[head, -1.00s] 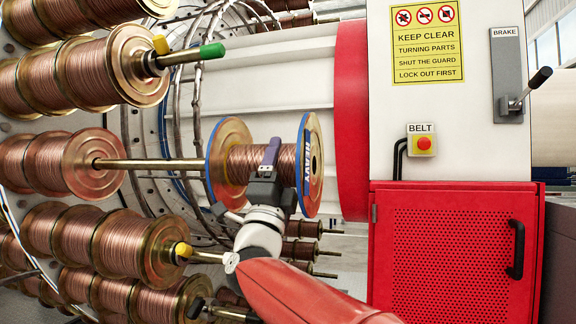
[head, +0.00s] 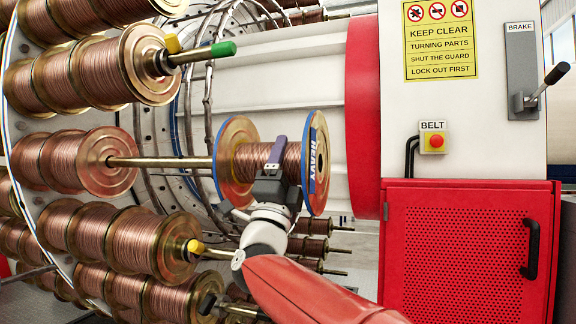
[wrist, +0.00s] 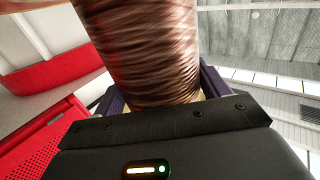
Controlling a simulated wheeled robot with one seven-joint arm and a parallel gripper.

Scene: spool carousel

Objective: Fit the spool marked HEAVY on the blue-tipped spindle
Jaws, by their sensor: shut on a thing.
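The spool marked HEAVY (head: 316,160) has copper winding and blue-rimmed flanges. My gripper (head: 275,158) is shut on its winding between the flanges. The wrist view shows the winding (wrist: 150,50) filling the space between my fingers. A bare brass spindle (head: 160,162) runs level from a copper spool to the left flange of the HEAVY spool, roughly in line with its middle. Its tip is hidden at the flange, so I cannot see its colour or how far in it reaches.
A green-tipped spindle (head: 203,53) juts out above the HEAVY spool. Several loaded copper spools (head: 75,160) fill the carousel at left. A red guard door (head: 465,250) and white panel stand at right.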

